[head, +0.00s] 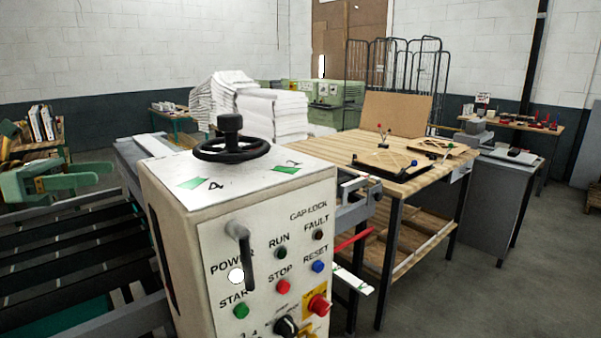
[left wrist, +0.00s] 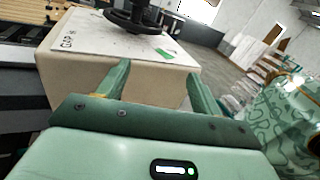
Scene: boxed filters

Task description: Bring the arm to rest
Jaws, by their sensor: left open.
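My left gripper (head: 92,174) is at the left of the head view, a green gripper with its fingers pointing right. It also shows in the left wrist view (left wrist: 160,76), where its two fingers stand apart with nothing between them. It is left of the pale machine control cabinet (head: 178,235), and a gap shows between them in the head view. In the left wrist view the cabinet (left wrist: 85,62) lies beyond the fingertips. My right gripper is not in view.
The cabinet carries a black handwheel (head: 232,150), a lever (head: 240,240) and several buttons. Dark slats of the machine bed (head: 80,245) lie below my gripper. A wooden workbench (head: 335,152) stands to the right, with bare floor (head: 500,290) beyond it. White stacks (head: 272,115) stand behind.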

